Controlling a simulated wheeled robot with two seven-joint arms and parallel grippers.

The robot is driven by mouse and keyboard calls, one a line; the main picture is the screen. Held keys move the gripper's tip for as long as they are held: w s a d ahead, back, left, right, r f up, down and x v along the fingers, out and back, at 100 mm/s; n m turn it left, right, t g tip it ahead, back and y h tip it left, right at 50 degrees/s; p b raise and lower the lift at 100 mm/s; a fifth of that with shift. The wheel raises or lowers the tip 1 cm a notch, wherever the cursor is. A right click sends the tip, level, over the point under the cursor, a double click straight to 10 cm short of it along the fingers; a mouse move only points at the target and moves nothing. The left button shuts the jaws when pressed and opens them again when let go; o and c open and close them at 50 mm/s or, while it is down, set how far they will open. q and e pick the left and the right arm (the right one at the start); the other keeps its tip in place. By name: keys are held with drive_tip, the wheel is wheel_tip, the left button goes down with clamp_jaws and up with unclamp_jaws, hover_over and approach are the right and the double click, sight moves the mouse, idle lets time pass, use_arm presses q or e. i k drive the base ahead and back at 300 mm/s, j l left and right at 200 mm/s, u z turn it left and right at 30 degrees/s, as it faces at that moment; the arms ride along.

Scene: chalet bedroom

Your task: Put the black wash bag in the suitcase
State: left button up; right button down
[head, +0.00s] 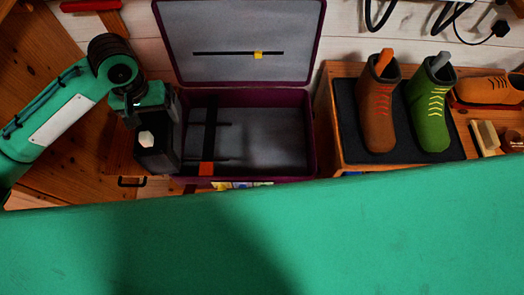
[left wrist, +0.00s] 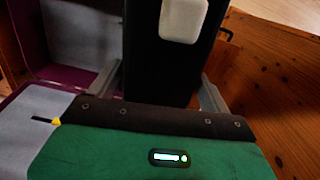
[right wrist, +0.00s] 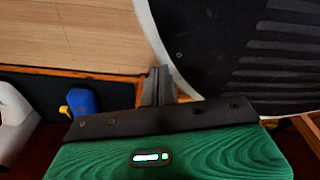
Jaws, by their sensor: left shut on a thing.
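The black wash bag (head: 158,158), with a white patch on its face, hangs upright from my left gripper (head: 146,98). The wash bag (left wrist: 165,70) also shows between the two fingers of my left gripper (left wrist: 160,92) in the left wrist view. The suitcase (head: 312,150) stands open, purple outside and grey inside, with a dark strap across its bottom. The bag is at the suitcase's left side and overlaps its left wall in the head view. My right gripper (right wrist: 158,86) is shut and empty in the right wrist view; it is not visible in the head view.
The suitcase's raised lid (head: 240,30) stands behind it. To the right, a wooden bench (head: 330,100) carries a dark mat (head: 346,125) with a brown boot (head: 378,110) and a green boot (head: 428,112). A brush (head: 486,138) lies farther right. The suitcase's middle and right are clear.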

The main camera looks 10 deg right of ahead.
sight(276, 143)
drive_tip(key=k+l+u, duration=0.2)
drive_tip(key=l, duration=0.3)
drive_tip(key=k+l+u, duration=0.15)
drive_tip(key=l, duration=0.3)
drive_tip(key=k+l+u, duration=0.2)
drive_tip(key=k+l, duration=0.2)
drive_tip(key=i+l+u, duration=0.1)
drive_tip(key=l, duration=0.25)
drive_tip(key=i+l, duration=0.15)
drive_tip(key=l, duration=0.15)
drive_tip(key=i+l+u, duration=0.15)
drive_tip(key=l, duration=0.2)
drive_tip(key=l+u, duration=0.1)
drive_tip(key=l, duration=0.25)
